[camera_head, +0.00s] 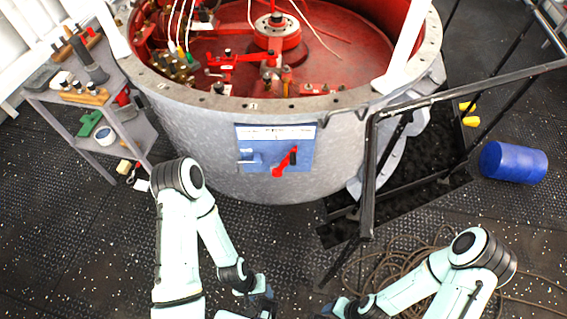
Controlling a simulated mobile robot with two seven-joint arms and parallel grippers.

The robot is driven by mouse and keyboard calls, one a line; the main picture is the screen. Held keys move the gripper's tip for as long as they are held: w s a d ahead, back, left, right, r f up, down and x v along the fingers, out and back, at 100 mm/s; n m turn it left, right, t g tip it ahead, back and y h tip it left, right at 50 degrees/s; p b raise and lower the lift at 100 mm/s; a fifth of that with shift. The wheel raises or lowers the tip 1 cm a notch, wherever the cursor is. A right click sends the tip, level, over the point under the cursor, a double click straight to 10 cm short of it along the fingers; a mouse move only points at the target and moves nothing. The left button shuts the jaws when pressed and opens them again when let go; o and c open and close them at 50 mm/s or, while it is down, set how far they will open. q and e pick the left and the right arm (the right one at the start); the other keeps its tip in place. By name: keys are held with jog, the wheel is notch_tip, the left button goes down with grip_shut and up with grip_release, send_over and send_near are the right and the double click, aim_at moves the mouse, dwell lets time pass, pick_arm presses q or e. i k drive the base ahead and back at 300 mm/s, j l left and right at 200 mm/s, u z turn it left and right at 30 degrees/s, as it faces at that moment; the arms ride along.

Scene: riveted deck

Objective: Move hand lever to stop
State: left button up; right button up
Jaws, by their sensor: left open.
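The red hand lever (282,165) is mounted on a blue panel (305,136) on the front of a large grey round housing. The lever slants, with its rounded red end at the lower left and its other end at the upper right. A small pale blue bracket (249,157) sits on the panel's left side. The panel has a white label strip along its top, too small to read. My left gripper (268,299) is open, below the panel near the bottom edge, apart from the lever. My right gripper (328,309) is at the bottom edge, partly cut off.
The grey housing (190,112) has red machinery inside. A grey shelf cart (118,130) with tools stands at left. A black railing (369,175) with steps stands right of the panel. A blue drum (513,162) and coiled rope (400,262) lie at right. Floor before the panel is clear.

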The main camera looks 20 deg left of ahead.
aim_at(291, 158)
jog(key=j+z, duration=0.3)
jog(key=z, duration=0.15)
jog(key=i+j+z, duration=0.1)
jog(key=j+z, duration=0.25)
jog(key=z, duration=0.15)
